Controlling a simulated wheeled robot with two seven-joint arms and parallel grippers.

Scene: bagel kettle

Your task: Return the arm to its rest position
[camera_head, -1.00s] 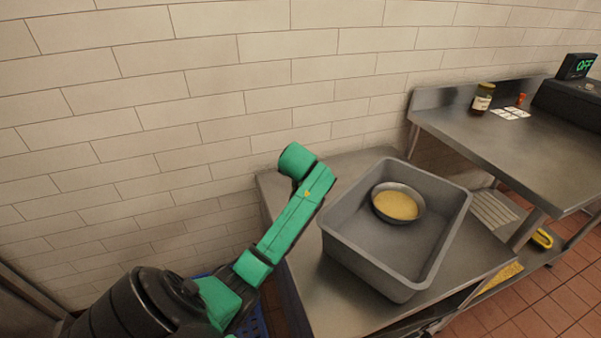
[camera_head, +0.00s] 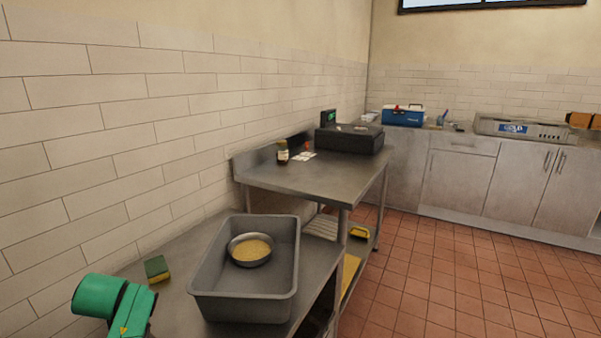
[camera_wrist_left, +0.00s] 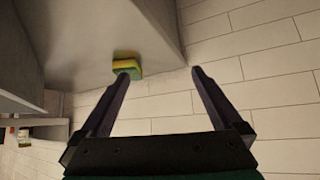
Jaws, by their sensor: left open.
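My left arm (camera_head: 115,303) is green and shows at the lower left of the head view, beside the grey tub; its fingers are outside that view. In the left wrist view my left gripper (camera_wrist_left: 158,80) has its two dark fingers spread wide with nothing between them. A yellow and green sponge (camera_wrist_left: 127,66) appears beyond the fingers on the steel table, apart from them. The sponge also shows in the head view (camera_head: 157,269), just beyond my arm. My right gripper is in neither view.
A grey tub (camera_head: 243,307) on the low steel table holds a metal bowl of yellow contents (camera_head: 250,250). A higher steel table (camera_head: 330,178) bears a jar (camera_head: 282,153) and a dark machine (camera_head: 349,138). A tiled wall runs along the left. The red tile floor (camera_head: 450,275) at right is clear.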

